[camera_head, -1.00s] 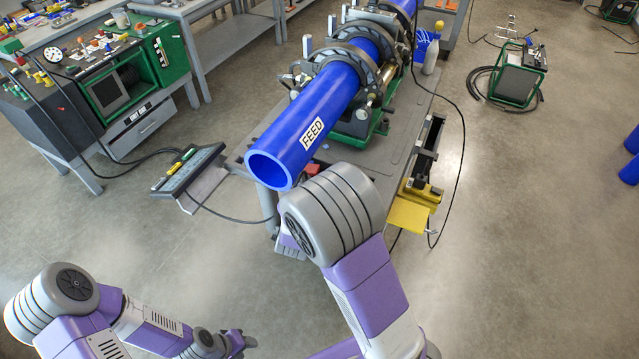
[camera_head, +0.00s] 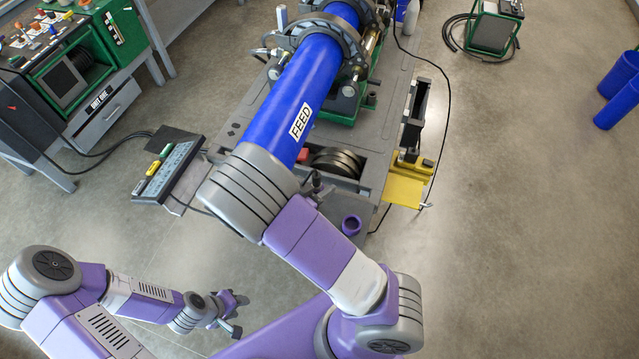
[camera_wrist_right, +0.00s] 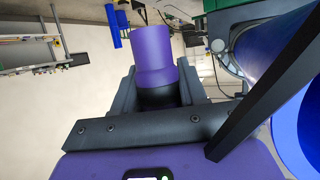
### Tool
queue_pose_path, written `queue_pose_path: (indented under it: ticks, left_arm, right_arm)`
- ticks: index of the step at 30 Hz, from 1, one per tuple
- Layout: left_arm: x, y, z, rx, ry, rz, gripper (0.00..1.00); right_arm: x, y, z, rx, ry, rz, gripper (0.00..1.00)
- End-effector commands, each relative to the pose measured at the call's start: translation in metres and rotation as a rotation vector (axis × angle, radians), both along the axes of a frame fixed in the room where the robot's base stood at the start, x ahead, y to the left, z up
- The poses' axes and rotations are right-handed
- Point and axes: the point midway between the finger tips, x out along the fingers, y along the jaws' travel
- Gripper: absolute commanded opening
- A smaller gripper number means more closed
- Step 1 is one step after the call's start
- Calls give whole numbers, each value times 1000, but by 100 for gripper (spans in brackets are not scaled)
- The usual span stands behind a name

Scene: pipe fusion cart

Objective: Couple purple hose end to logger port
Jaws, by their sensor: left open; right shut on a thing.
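My right gripper (camera_wrist_right: 157,84) is shut on the purple hose end (camera_wrist_right: 152,52), a purple sleeve with a black lower part, which points away from the palm in the right wrist view. In the head view my right forearm and gripper are mostly hidden behind the arm's grey joint. My left gripper (camera_head: 234,313) is open and empty, low over the floor. I cannot make out the logger port.
The blue FEED pipe (camera_head: 308,92) lies clamped on the cart (camera_head: 381,134), close to my right arm. A control panel (camera_head: 168,171) stands left of the cart and a yellow bracket (camera_head: 403,190) at its right. A green-framed cabinet (camera_head: 75,70) is at far left.

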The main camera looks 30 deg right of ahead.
Motion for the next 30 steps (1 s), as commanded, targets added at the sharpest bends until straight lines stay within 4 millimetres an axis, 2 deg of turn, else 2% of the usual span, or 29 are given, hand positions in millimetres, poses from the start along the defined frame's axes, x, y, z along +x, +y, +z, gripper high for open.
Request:
queue_pose_path:
  ticks: [7, 21, 30]
  left_arm:
    - [0, 0, 8, 0, 0, 0, 43]
    - [0, 0, -24, 0, 0, 0, 43]
    - [0, 0, -31, 0, -1, 0, 43]
  right_arm:
    - [0, 2, 2, -3, 2, 0, 8]
    - [0, 2, -44, -3, 0, 2, 8]
    - [0, 2, -56, -2, 0, 1, 8]
